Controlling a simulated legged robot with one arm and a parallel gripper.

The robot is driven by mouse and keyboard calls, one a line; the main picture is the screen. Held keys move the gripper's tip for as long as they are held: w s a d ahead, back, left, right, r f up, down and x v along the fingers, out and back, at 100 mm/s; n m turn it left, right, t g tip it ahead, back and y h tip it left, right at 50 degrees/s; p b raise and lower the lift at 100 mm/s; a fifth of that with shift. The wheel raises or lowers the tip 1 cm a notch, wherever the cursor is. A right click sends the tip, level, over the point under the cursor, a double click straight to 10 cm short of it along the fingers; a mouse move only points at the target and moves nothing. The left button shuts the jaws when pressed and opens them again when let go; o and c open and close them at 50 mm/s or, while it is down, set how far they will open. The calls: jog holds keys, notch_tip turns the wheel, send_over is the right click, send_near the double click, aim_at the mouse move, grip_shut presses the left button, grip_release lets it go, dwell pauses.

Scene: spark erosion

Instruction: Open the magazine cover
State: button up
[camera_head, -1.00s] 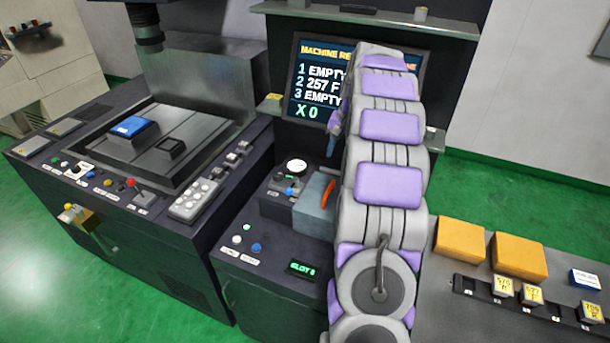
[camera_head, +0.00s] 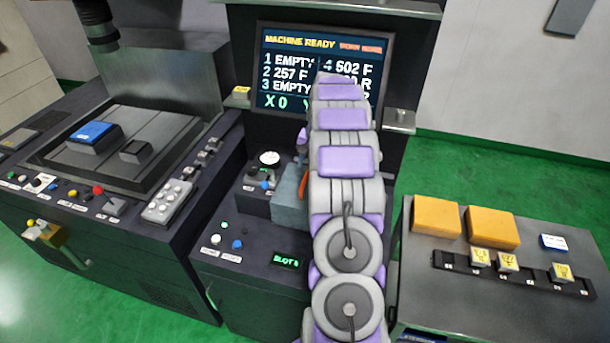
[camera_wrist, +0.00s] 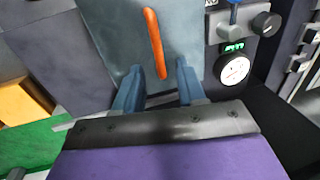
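The magazine cover (camera_head: 287,205) is a blue-grey box face on the dark console, with an orange handle (camera_head: 303,184) partly hidden behind my arm. In the wrist view the cover (camera_wrist: 190,30) fills the top middle, and the slim orange handle (camera_wrist: 154,42) runs lengthwise on it. My gripper (camera_wrist: 159,75) shows two blue-grey fingers spread apart with nothing between them. The handle's near end lies close to the gap between the fingertips; I cannot tell the distance in depth. In the head view my arm hides most of the gripper.
A round gauge (camera_head: 269,158) and knobs sit left of the cover, beside it. The monitor (camera_head: 290,60) stands behind. A side table with orange blocks (camera_head: 437,216) and a dark rack (camera_head: 510,275) stands right. The machine bed (camera_head: 75,165) is left.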

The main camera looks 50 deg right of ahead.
aim_at(306, 177)
jog(key=f, duration=0.3)
jog(key=w+d+f, duration=0.1)
jog(key=f, duration=0.1)
jog(key=shift+d+f, duration=0.1)
jog(key=shift+f, duration=0.15)
jog(key=shift+a+f, duration=0.15)
jog(key=shift+a, duration=0.65)
jog(key=shift+d+f, duration=0.1)
jog(key=shift+d, duration=0.45)
jog(key=c, duration=0.6)
grip_shut()
jog(key=shift+a, duration=0.15)
